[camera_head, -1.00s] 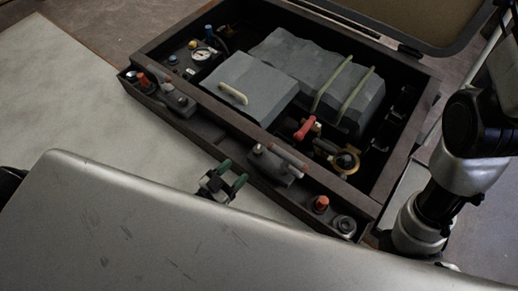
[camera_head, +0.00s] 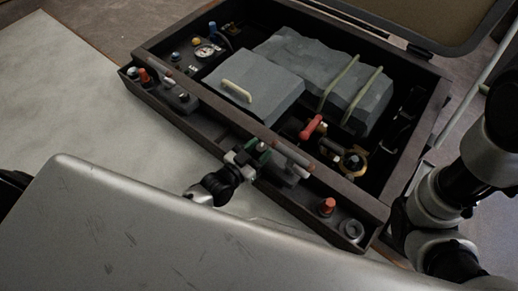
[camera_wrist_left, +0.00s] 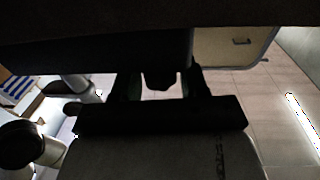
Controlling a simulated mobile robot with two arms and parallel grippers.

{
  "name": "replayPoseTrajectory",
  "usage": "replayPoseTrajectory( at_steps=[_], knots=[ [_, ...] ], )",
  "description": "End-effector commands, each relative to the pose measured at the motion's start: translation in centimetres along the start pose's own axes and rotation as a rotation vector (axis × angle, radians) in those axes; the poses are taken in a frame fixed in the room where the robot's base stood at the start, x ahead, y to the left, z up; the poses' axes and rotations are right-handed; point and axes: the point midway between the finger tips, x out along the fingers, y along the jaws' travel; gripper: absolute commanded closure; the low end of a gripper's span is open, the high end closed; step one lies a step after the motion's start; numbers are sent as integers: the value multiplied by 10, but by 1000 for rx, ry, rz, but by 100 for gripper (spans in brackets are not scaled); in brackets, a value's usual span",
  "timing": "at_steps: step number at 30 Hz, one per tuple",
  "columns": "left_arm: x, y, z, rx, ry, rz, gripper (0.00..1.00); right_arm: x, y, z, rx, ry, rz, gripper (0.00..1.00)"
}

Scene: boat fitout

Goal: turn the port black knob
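My left gripper (camera_head: 257,152) has green-tipped fingers and reaches the front ledge of the dark open case (camera_head: 205,103), beside the middle grey lever handle (camera_head: 292,154). In the left wrist view its fingers (camera_wrist_left: 160,86) are spread, with a dark rounded shape (camera_wrist_left: 158,80) between them. Light gaps show on both sides of that shape. It may be a black knob, but the view is too dark to be sure. From the head, my gripper hides that spot, so I cannot pick out the port black knob. My right arm is at the right; its gripper is out of frame.
The ledge also holds a red knob (camera_head: 145,76), an orange knob (camera_head: 327,206) and a grey round fitting (camera_head: 351,230). Inside the case are grey covers (camera_head: 254,82), a gauge (camera_head: 205,51) and a red lever (camera_head: 311,127). Pale bench surface (camera_head: 60,105) is clear at left.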

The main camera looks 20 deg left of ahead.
Motion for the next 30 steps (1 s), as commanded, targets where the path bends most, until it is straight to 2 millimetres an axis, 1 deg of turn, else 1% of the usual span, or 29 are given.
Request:
replayPoseTrajectory(
  at_steps=[1, 6, 7, 11, 21, 24, 30],
  knots=[
    [0, 0, 0, 0, 0, 0, 63, 0, 0, 0, 0, 0, 0, 48],
    [0, 0, 0, 0, 0, 0, 89, 0, 0, 0, 0, 1, 0, 48],
    [0, 0, 0, 0, 0, 0, 92, 0, 0, 0, 0, 1, 0, 48],
    [0, -1, 0, 5, 3, 19, 92, -2, -1, -1, 0, 1, 0, 48],
    [2, -2, 0, 7, 8, 241, 92, -19, -4, -7, 0, 0, 0, 48],
    [1, -2, 0, 2, 4, 270, 92, -20, -4, -7, 0, 0, 0, 48],
    [0, -2, -1, -1, 2, 274, 92, -19, -4, -6, 0, -1, 0, 48]
  ],
)
